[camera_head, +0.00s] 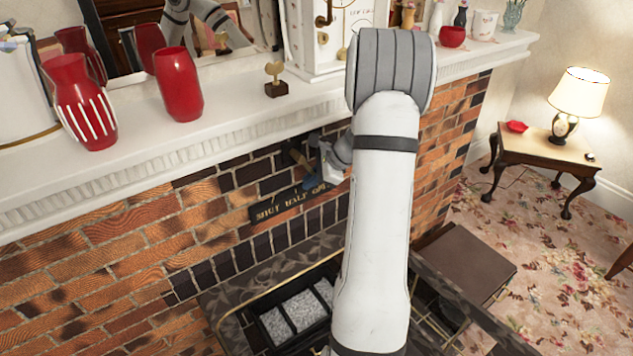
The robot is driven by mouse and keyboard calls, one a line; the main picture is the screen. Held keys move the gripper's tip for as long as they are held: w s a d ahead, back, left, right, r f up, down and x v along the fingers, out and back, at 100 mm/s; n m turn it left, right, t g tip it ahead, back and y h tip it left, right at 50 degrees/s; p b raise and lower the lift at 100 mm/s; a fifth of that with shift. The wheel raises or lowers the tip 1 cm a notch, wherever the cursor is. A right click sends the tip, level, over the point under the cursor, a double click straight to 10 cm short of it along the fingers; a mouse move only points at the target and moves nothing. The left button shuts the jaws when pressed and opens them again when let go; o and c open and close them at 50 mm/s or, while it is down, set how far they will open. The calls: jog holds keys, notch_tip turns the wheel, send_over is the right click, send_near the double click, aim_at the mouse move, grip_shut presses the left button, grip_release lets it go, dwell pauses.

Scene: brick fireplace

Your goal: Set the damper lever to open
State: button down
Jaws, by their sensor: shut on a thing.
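A dark damper plate (283,205) is fixed to the brick front below the mantel. Its gold letters read SHUT, HALF and the start of OPEN from left to right, with the right end partly covered by my gripper and arm. My gripper (316,162) is just above the plate, near the HALF and OPEN words, and is small and partly hidden by my arm. It is shut on the damper lever, of which a short brown piece (297,156) seems to show at its left. The lever's exact position cannot be told.
The white mantel shelf (130,165) overhangs the gripper and carries red vases (178,84), a small key on a stand (276,88) and a white clock (318,45). A hearth with a dark grate (278,327) lies below. A lamp table (540,148) stands right.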

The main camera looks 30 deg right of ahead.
jog(key=shift+s+a+f, duration=0.1)
jog(key=shift+s+f, duration=0.15)
jog(key=c, duration=1.7)
grip_release()
jog(key=shift+r, duration=0.15)
jog(key=shift+o, duration=1)
jog(key=shift+r, duration=0.15)
jog(key=s+d+b, duration=0.2)
jog(key=s+d, duration=0.6)
jog(key=s, duration=0.1)
jog(key=shift+s+d+r, duration=0.15)
jog(key=shift+s+r, duration=0.05)
jog(key=shift+r, duration=0.2)
